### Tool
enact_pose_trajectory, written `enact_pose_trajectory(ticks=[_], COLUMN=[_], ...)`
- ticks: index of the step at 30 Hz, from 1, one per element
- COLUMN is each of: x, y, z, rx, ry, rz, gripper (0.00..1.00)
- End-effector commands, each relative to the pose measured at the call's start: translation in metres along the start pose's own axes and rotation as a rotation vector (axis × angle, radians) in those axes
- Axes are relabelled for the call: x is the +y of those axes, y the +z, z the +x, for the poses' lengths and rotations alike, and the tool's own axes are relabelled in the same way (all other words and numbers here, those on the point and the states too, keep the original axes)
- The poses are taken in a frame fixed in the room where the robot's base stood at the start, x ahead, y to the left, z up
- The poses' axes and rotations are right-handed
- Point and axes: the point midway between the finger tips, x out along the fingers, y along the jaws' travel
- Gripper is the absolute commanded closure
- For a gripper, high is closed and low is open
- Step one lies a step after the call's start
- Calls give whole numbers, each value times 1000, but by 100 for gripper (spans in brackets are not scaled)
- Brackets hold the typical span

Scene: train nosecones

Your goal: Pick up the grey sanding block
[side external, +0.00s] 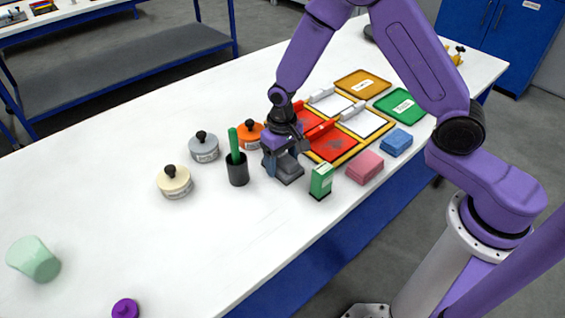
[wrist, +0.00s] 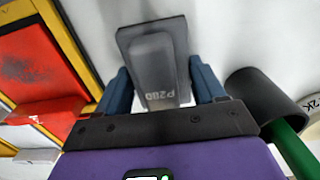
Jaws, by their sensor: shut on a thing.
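The grey sanding block (side external: 287,173) is under my gripper (side external: 281,152) in the side view, at or just above the white table; I cannot tell if it touches the table. In the wrist view the sanding block (wrist: 152,48) has a wider flat base and a raised grip marked P280. The two blue fingers of my gripper (wrist: 162,82) are on either side of the raised grip, shut on it. The fingertips are partly hidden by the block in the wrist view.
A black cup (side external: 238,172) with a green handle stands close left of the block. A green box (side external: 321,181) is close on the right. Behind lies a yellow-edged tray with a red panel (side external: 334,146). Pink (side external: 365,167) and blue (side external: 396,142) blocks are farther right.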

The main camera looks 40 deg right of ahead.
Motion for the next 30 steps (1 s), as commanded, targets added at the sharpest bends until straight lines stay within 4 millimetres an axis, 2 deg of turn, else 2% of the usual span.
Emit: enact_pose_trajectory(ticks=[10,16,24,30], x=[0,0,9,15], y=[-1,0,34,53], z=[-9,-35,-73,-94], rx=[2,5,4,1], ry=[-1,-2,-2,0], rz=[0,0,-2,-1], gripper=[66,66,66,66])
